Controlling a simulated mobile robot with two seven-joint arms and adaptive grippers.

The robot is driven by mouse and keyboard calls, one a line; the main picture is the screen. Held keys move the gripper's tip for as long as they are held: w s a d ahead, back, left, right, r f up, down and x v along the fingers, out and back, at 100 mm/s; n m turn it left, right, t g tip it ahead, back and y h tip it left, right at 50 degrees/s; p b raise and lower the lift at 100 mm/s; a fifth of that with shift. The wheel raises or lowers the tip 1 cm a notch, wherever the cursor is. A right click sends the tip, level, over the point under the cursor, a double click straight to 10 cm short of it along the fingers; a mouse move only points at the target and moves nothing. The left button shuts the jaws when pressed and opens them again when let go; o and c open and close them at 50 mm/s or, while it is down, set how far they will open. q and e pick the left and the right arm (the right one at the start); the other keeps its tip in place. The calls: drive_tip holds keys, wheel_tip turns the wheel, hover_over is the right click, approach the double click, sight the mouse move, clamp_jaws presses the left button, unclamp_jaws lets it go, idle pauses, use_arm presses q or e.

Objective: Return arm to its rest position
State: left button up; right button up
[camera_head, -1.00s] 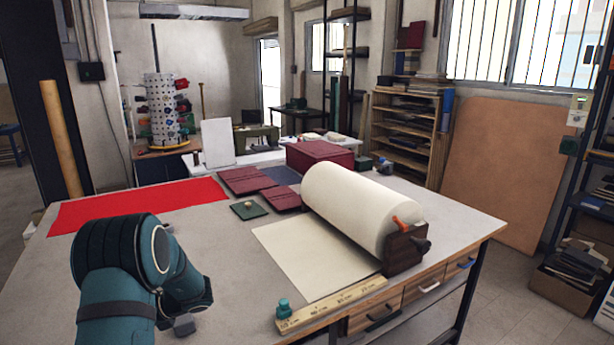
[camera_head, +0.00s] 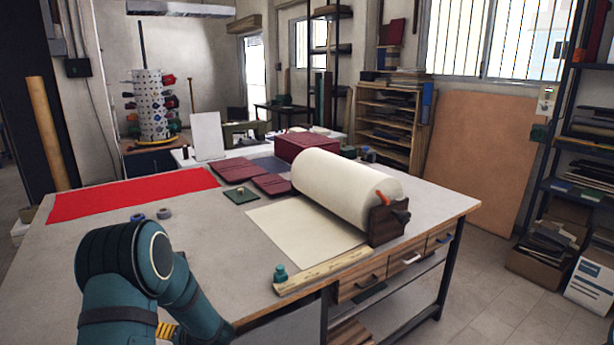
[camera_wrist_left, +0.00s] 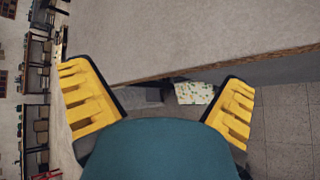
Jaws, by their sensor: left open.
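My left arm (camera_head: 125,265), teal with dark bands, rises from the bottom left of the head view and bends down at the table's front edge. Only a bit of my left gripper's yellow finger (camera_head: 168,330) shows there, low behind the arm. In the left wrist view my left gripper (camera_wrist_left: 160,100) has its two yellow ribbed fingers wide apart, with nothing between them. The table edge (camera_wrist_left: 215,68) runs across just beyond the fingers, with floor below it. My right gripper is not in view.
The worktable (camera_head: 215,250) holds a red cloth (camera_head: 130,193), a cream roll (camera_head: 340,187), dark red covers (camera_head: 235,170), a wooden ruler (camera_head: 325,272) and a small teal object (camera_head: 280,273). Two small rolls (camera_head: 164,213) lie just past my arm.

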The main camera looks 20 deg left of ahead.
use_arm(q)
drive_tip(key=d+f+m+t+h+b, duration=0.2)
drive_tip(key=d+f+m+h, duration=0.3)
drive_tip(key=d+m, duration=0.45)
drive_tip(key=d+f+m+t+h+b, duration=0.1)
drive_tip(key=d+f+m+h, duration=0.2)
drive_tip(key=d+f+m, duration=0.6)
drive_tip(key=s+d+f+m+g+h+b, duration=0.1)
drive_tip(key=s+d+f+m+g+h, duration=0.1)
drive_tip(key=s+d+m, duration=0.5)
drive_tip(key=s+d+f+m+g+h+b, duration=0.2)
drive_tip(key=s+d+m+h, duration=0.3)
drive_tip(key=d+m, duration=0.8)
drive_tip(key=s, duration=0.3)
drive_tip(key=shift+s+d, duration=0.25)
drive_tip(key=shift+d, duration=0.1)
